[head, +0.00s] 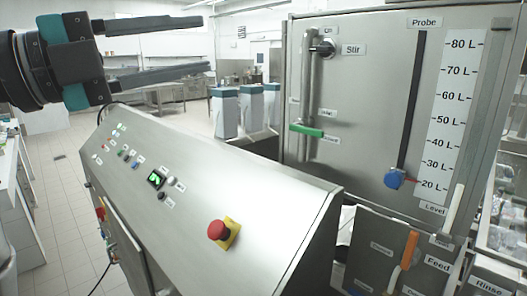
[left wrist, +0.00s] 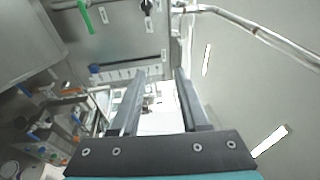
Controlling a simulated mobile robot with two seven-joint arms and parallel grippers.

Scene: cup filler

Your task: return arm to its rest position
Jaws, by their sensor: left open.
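My left gripper (head: 207,48) is at the upper left of the head view, with its arm coming in from the left edge. Its two long dark fingers point right, apart and with nothing between them. In the left wrist view the same open fingers (left wrist: 158,85) point up the picture, with empty space between them. The fingers are clear of the control console (head: 215,185) and of the tank cabinet (head: 370,90). My right gripper is in neither view.
The cabinet has a green-handled lever (head: 306,130), a blue probe knob (head: 394,179) and an orange feed lever (head: 409,250). White-and-teal bins (head: 225,112) stand behind. Tiled floor (head: 65,200) is clear at left.

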